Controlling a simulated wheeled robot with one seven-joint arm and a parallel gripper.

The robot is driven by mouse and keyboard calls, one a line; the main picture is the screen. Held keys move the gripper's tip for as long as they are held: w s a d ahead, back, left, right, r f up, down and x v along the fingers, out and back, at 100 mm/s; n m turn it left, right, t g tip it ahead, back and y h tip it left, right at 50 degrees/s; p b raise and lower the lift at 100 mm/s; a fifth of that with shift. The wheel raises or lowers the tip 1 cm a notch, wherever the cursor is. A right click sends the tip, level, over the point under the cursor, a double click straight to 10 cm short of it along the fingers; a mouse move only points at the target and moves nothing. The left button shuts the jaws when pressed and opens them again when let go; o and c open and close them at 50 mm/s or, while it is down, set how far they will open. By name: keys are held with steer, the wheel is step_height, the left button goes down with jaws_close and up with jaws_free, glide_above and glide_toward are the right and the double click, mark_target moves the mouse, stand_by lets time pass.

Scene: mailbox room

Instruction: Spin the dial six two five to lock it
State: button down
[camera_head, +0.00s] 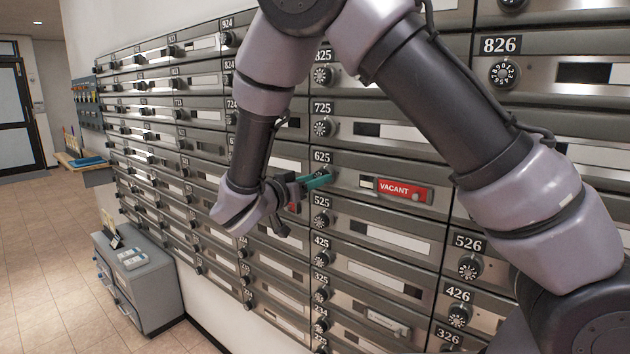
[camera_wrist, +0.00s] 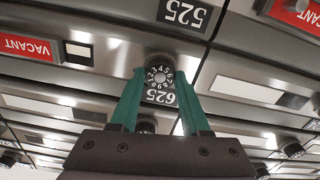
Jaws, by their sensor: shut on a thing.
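The 625 mailbox door (camera_head: 355,192) has a round black dial with white numbers. In the wrist view, the dial (camera_wrist: 160,74) shows between the fingertips, its 625 label (camera_wrist: 162,97) upside down below it. My gripper (camera_head: 322,180) reaches the dial from the left, and its green fingers partly hide it in the head view. In the wrist view my gripper (camera_wrist: 160,76) is shut on the dial, one finger on each side. A red VACANT sign (camera_head: 402,190) is on the same door, right of the dial. The dial's exact setting is too small to read.
Rows of metal mailboxes with similar dials fill the wall, with the 525 dial (camera_head: 321,222) just below and the 725 dial (camera_head: 323,128) above. A grey cabinet (camera_head: 140,280) stands at the lower left. The tiled floor beside it is clear.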

steer(key=shift+f+m, duration=0.1)
steer(key=shift+m, duration=0.5)
steer(key=shift+c, duration=1.9)
jaws_free()
steer(key=v, duration=1)
steer(key=shift+s+a, duration=0.3)
